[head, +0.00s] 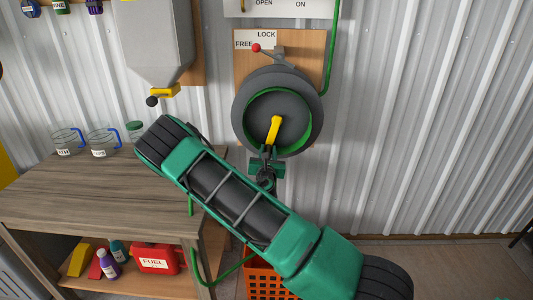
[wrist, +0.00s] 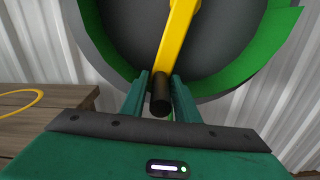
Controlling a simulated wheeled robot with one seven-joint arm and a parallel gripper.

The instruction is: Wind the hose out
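The hose reel (head: 240,110) is a dark grey round drum with a green inner rim, mounted on a wooden wall board. It also fills the top of the wrist view (wrist: 225,45). Its yellow crank (head: 275,128) points down and slightly left from the hub. The crank ends in a black handle (wrist: 160,98). My gripper (head: 268,158) is at the reel's lower front, its two green fingers (wrist: 160,85) closed on both sides of the handle. A red-knobbed lever (head: 256,47) above the reel sits by the FREE label. A green hose or pipe (head: 331,55) runs up at the right.
A wooden workbench (head: 60,200) with glass jugs (head: 103,143) stands left, with a red fuel can (head: 155,259) and bottles on its lower shelf. A grey hopper (head: 155,45) hangs above. An orange crate (head: 262,282) is below my arm.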

